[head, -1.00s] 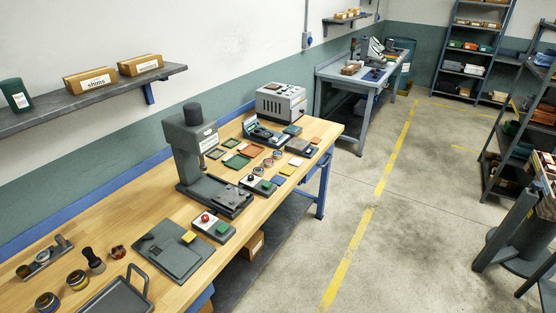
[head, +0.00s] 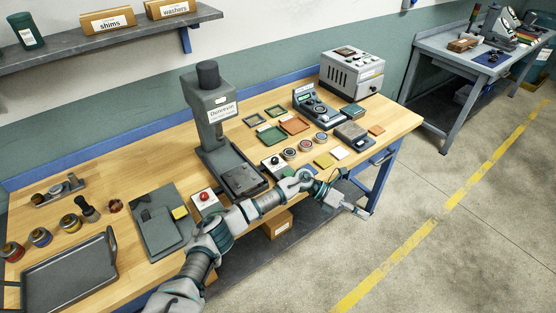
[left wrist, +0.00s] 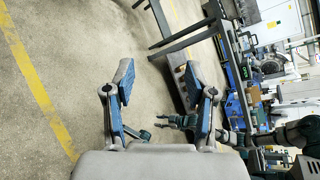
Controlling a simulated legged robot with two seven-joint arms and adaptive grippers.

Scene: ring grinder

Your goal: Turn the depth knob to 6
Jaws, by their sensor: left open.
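My left gripper (head: 360,211) is open and empty, past the front edge of the workbench near its right part. Its spread blue-padded fingers show in the left wrist view (left wrist: 166,95) with only floor and distant furniture between them. On the bench, a small box with a dark knob (head: 277,162) stands right of the grey press (head: 216,135). A console with a small screen and a round dial (head: 318,108) stands farther back. I cannot tell which one is the depth knob, nor read any setting. A jointed arm, perhaps my right, shows in the left wrist view (left wrist: 290,135).
The wooden bench (head: 110,170) holds a dark tray (head: 72,275), a box with a red button (head: 205,199), several round tins, coloured squares and a grey instrument box (head: 351,73). My left arm crosses over the bench's front edge. The floor to the right (head: 470,250) is clear.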

